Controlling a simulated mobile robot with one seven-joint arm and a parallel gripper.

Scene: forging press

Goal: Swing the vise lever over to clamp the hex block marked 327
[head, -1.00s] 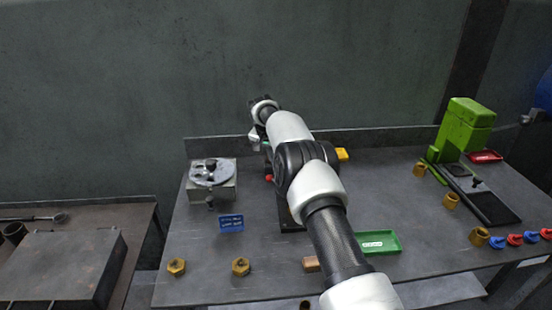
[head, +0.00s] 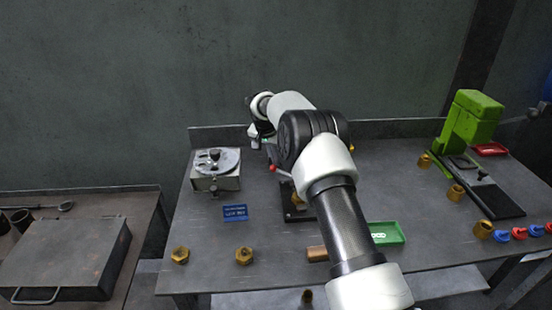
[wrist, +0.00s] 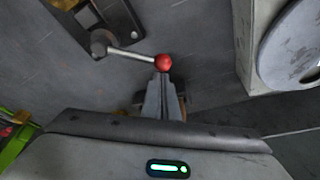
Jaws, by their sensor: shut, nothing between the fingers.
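The vise lever is a thin metal rod (wrist: 130,53) ending in a red ball knob (wrist: 163,63). Its pivot is at the upper left of the wrist view, beside part of the dark vise (wrist: 118,18). My gripper (wrist: 163,80) is shut and empty, its fingertips close to the knob; I cannot tell whether they touch. In the head view the red knob (head: 272,168) shows left of my arm, which hides much of the vise (head: 300,215). A small brass piece (head: 297,198) shows at the vise; no marking on it is readable.
A grey fixture with a round disc (head: 215,170) stands left of the vise, also at the wrist view's right (wrist: 255,50). A blue sign (head: 235,212) and two brass hex pieces (head: 180,255) lie in front. A green press (head: 470,125) and green tray (head: 388,233) are to the right.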

